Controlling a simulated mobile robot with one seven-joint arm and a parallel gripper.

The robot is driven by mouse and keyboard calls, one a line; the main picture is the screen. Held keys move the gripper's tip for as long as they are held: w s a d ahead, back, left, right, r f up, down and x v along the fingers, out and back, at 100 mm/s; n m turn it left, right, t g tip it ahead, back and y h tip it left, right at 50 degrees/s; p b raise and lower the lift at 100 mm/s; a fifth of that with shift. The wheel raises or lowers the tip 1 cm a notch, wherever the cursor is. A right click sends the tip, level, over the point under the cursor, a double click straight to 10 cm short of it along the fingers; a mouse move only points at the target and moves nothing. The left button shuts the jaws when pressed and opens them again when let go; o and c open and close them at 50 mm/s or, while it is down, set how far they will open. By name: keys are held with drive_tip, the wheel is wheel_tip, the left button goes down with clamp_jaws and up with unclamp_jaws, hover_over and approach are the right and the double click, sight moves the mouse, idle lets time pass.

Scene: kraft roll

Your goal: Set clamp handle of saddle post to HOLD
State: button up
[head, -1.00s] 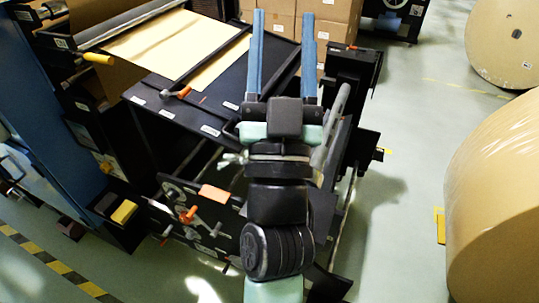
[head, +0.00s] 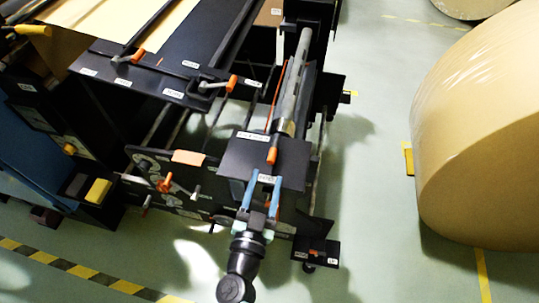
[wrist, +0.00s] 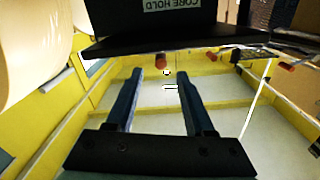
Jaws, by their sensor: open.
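My gripper (head: 262,180) is open and empty at the front edge of a black plate (head: 250,158) on the machine; its blue fingers also show in the wrist view (wrist: 158,74). An orange-tipped handle (head: 272,156) stands over that plate, just beyond my fingertips. In the wrist view, a dark panel (wrist: 150,43) with a label reading "CORE HOLD" (wrist: 172,4) crosses the top. A small orange-brown knob (wrist: 160,61) shows under it, beyond and between my fingertips, apart from them. I cannot tell which handle is the saddle post's clamp, or its setting.
Other orange handles sit on the table edge (head: 232,82) and side panel (head: 165,184). A grey roller (head: 297,80) runs behind the plate. A small black ledge (head: 316,251) juts out at lower right.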

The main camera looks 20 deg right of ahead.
sight(272, 155)
drive_tip(key=b+x, duration=0.1)
drive_tip(key=x, duration=0.6)
drive_tip(key=shift+w+d, duration=0.1)
drive_tip(key=shift+w, duration=0.15)
clamp_jaws()
